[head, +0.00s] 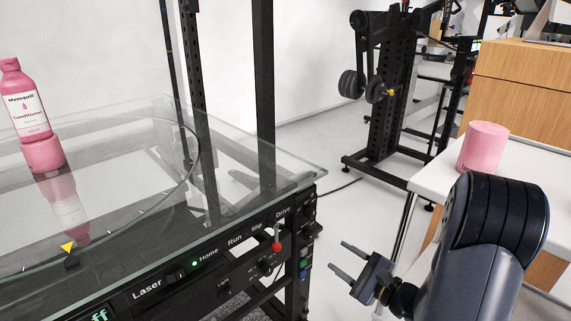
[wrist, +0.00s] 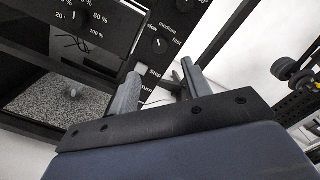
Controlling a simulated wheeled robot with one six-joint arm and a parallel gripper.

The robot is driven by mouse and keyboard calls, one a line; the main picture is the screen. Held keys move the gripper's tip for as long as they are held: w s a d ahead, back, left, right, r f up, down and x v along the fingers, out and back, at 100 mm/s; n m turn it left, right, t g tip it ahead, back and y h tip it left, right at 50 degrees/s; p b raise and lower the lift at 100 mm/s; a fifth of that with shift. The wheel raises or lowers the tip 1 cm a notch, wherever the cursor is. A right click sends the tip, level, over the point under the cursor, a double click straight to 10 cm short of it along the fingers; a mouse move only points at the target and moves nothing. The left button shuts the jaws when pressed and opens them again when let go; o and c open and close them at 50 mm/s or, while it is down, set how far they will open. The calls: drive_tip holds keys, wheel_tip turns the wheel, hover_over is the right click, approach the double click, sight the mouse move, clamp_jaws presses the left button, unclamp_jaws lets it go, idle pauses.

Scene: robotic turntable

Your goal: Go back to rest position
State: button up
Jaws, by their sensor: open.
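My gripper (head: 350,262) is open in the head view, at the lower middle right, in the gap between the turntable and the white table. Its two fingers point left toward the turntable's control panel and hold nothing. In the wrist view my gripper (wrist: 158,88) shows two grey fingers spread apart, with the panel's dials and labels beyond them. The turntable's glass top (head: 120,190) fills the left of the head view. Its black control panel (head: 205,250) has a red-tipped lever (head: 276,246) and a green light (head: 194,264).
A pink conditioner bottle (head: 25,105) stands on a pink round block (head: 44,154) on the glass. A pink cylinder (head: 484,147) stands on the white table (head: 530,165) behind my arm. A black rack with weights (head: 375,90) stands at the back. Floor shows between turntable and table.

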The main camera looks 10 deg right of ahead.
sight(312, 238)
drive_tip(key=b+x, duration=0.1)
drive_tip(key=x, duration=0.8)
drive_tip(key=shift+w+a, duration=0.1)
